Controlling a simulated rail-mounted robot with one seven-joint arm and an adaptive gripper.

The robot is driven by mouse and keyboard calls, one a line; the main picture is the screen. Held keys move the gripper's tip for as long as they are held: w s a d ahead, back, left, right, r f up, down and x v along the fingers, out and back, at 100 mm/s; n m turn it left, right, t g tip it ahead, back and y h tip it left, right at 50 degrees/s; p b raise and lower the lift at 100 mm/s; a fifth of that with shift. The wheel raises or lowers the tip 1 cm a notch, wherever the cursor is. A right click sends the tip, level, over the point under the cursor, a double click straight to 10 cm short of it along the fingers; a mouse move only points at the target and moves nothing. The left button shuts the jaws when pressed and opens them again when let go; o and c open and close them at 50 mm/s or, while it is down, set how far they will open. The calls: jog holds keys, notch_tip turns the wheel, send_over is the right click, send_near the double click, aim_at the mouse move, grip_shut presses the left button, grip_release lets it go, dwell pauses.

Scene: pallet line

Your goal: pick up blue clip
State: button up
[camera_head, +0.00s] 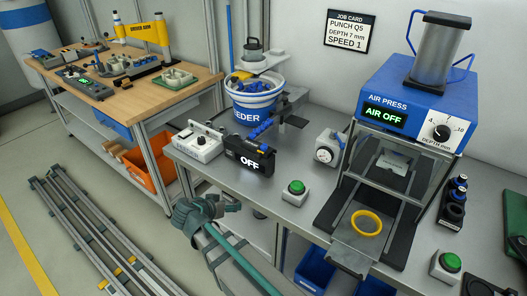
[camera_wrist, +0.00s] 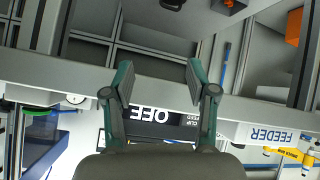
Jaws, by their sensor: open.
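Several small blue clips (camera_head: 261,129) lie on the feeder's track, beside and below the striped feeder bucket (camera_head: 252,108). One blue piece (camera_head: 265,148) sits on top of the black box marked OFF (camera_head: 249,163). My gripper (camera_head: 208,208) is in front of the bench's front edge, apart from the clips and left of the green button. In the wrist view my gripper (camera_wrist: 160,80) has its two fingers spread with nothing between them. The OFF box (camera_wrist: 155,120) shows upside down behind the fingers there, partly hidden. I cannot make out a clip in that view.
A white control box (camera_head: 197,146) stands left of the OFF box, and a green button (camera_head: 296,188) to its right. The blue air press (camera_head: 410,100) reads AIR OFF and has a yellow ring (camera_head: 366,223) on its plate. An orange bin (camera_head: 150,170) stands behind left.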

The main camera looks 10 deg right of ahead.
jog(key=shift+m+t, duration=0.4)
jog(key=shift+t, duration=0.1)
jog(key=r, duration=0.1)
jog(key=w+r, duration=0.1)
jog(key=a+r, duration=0.1)
jog(key=shift+w+a+r, duration=0.1)
jog(key=shift+w+r, duration=0.05)
jog(key=shift+r, duration=0.15)
jog(key=m+t+h+b, duration=0.1)
jog(key=m+t+h, duration=0.15)
jog(key=h, duration=0.25)
send_near(263, 147)
jog(key=shift+m, duration=0.45)
jog(key=shift+p+x, duration=1.65)
jog(key=shift+x, duration=3.2)
jog(key=shift+a, duration=0.1)
jog(key=c, duration=0.9)
